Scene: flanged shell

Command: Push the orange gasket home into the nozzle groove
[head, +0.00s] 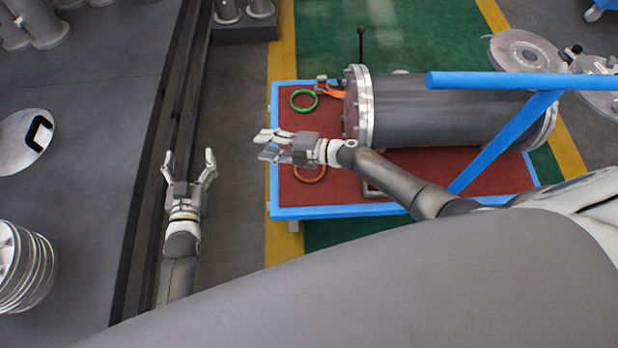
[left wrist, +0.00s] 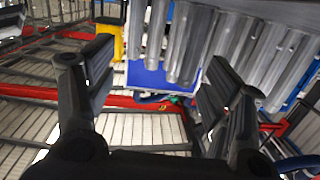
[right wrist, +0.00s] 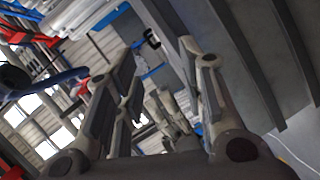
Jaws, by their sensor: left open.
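An orange ring (head: 309,176), likely the gasket, lies on the red table top in the head view, partly hidden behind my right gripper. A small metal fitting (head: 321,83), perhaps the nozzle, is at the shell's left end with an orange piece (head: 333,92) beside it; its groove is too small to make out. The grey flanged shell (head: 430,110) lies on its side on the table. My right gripper (head: 263,145) is open and empty above the table's left part, pointing left. My left gripper (head: 190,158) is open and empty, left of the table over the floor.
A green ring (head: 303,100) lies near the fitting. The table (head: 340,211) has a blue rim. Blue bars (head: 510,81) cross in front of the shell's right part. A dark bench (head: 90,120) with metal parts stands left. Floor shows between bench and table.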

